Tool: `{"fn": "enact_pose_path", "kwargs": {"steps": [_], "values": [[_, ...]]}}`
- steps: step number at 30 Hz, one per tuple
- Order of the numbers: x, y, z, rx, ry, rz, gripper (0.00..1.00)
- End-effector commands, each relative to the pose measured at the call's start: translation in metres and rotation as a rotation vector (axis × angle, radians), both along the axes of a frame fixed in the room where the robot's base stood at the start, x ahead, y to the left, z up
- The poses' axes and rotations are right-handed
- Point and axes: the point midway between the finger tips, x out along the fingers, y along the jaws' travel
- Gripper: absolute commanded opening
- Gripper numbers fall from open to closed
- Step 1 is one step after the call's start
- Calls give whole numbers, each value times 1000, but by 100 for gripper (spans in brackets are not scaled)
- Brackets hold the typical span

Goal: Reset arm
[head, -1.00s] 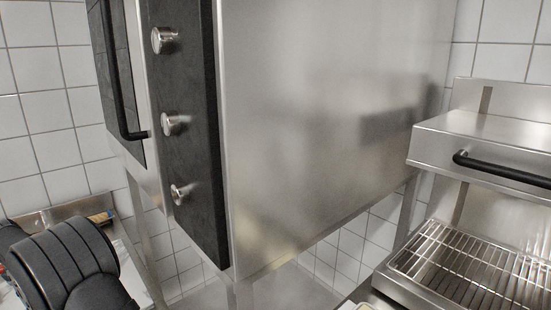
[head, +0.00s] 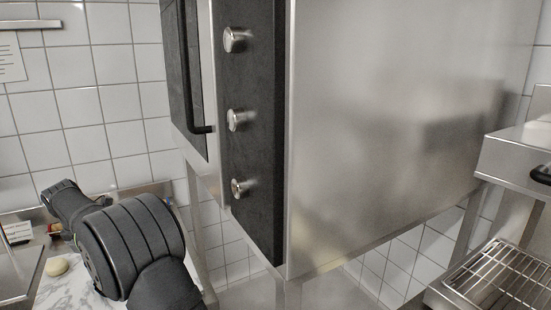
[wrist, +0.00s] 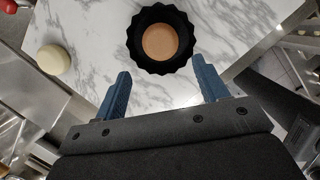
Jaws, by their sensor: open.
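My arm (head: 130,240) shows at the lower left of the head view, in front of a marble counter. The fingertips of my gripper are not visible there. In the wrist view my gripper (wrist: 162,84) is open, its two blue fingers spread with nothing between them. Past the fingertips, a black scalloped dish (wrist: 136,48) with a round tan disc (wrist: 160,42) in it stands on the marble counter (wrist: 100,30). The dish is apart from the fingers.
A large steel oven (head: 390,130) with black front and knobs stands right of my arm. A wire rack (head: 500,272) is at far right.

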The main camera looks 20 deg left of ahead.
Motion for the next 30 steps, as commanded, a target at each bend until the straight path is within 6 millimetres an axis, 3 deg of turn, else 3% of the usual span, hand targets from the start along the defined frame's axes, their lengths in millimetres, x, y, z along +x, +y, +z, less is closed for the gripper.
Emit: {"fn": "enact_pose_path", "kwargs": {"steps": [15, 22, 30], "values": [[28, 5, -104, -3, 1, -2, 67], [28, 6, -54, 4, -1, -1, 67], [53, -39, -28, 1, -1, -3, 67]]}}
